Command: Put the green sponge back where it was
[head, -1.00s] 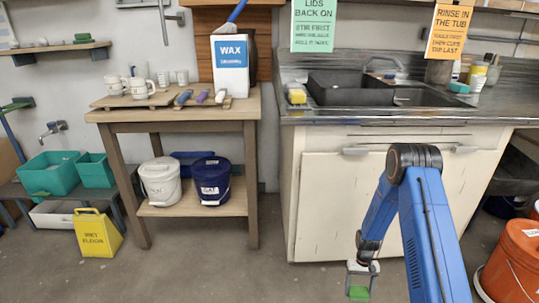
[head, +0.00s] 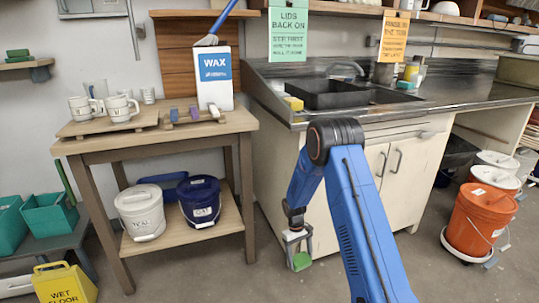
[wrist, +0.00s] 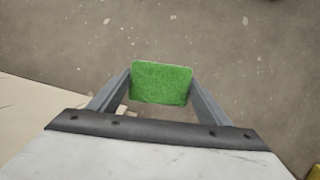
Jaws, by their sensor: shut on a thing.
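The green sponge (wrist: 161,83) is a small green block held between the two fingers of my gripper (wrist: 161,88) in the wrist view, with bare floor behind it. In the head view my gripper (head: 297,250) hangs low in front of the sink cabinet, and the sponge (head: 301,261) shows at its lower end, above the floor. My gripper is shut on the sponge. A green block also lies on the wall shelf (head: 28,63) at the upper left.
A wooden table (head: 160,139) with mugs and a wax box (head: 214,78) stands left of the sink counter (head: 420,108). A yellow sponge (head: 293,103) lies by the sink. A yellow wet-floor sign (head: 66,284) stands lower left, an orange bucket (head: 478,222) right. The floor between is clear.

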